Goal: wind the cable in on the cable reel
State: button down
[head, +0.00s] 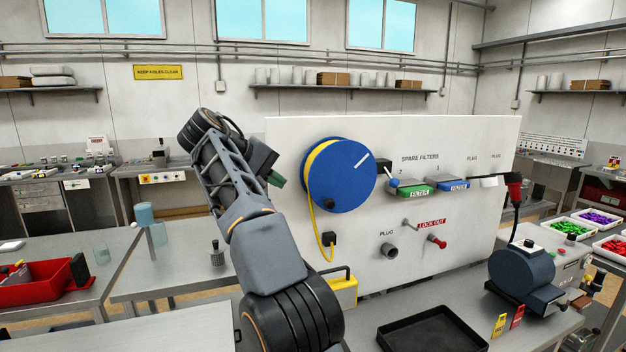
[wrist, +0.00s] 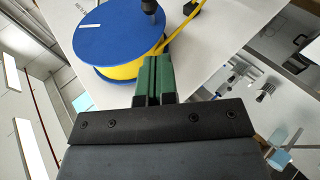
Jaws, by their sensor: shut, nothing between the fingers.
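The cable reel (head: 346,174) is a blue disc with a white mark, mounted on the white panel (head: 290,260). Yellow cable (head: 315,215) shows round its left edge and hangs down to a black block (head: 328,239) on the panel. A dark crank knob (head: 329,203) stands out near the reel's lower left. In the wrist view the reel (wrist: 112,38) fills the upper left, with the dark knob (wrist: 149,8) just beyond my fingertips. My gripper (wrist: 158,60) has green fingers, shut and empty, and points at the reel. In the head view it (head: 277,180) is left of the reel, apart from it.
The panel also holds green (head: 415,188) and blue (head: 453,184) filter boxes, a plug socket (head: 389,250) and a red lever (head: 437,242). A yellow box with a handle (head: 343,291) stands below the reel. A black tray (head: 430,330) and a motor (head: 522,272) stand on the bench.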

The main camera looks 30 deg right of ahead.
jog(key=r, duration=0.2)
send_near(325, 201)
jog(key=shift+m, duration=0.4)
jog(key=x, duration=0.7)
jog(key=shift+d+f, duration=0.15)
jog(key=shift+d, duration=0.1)
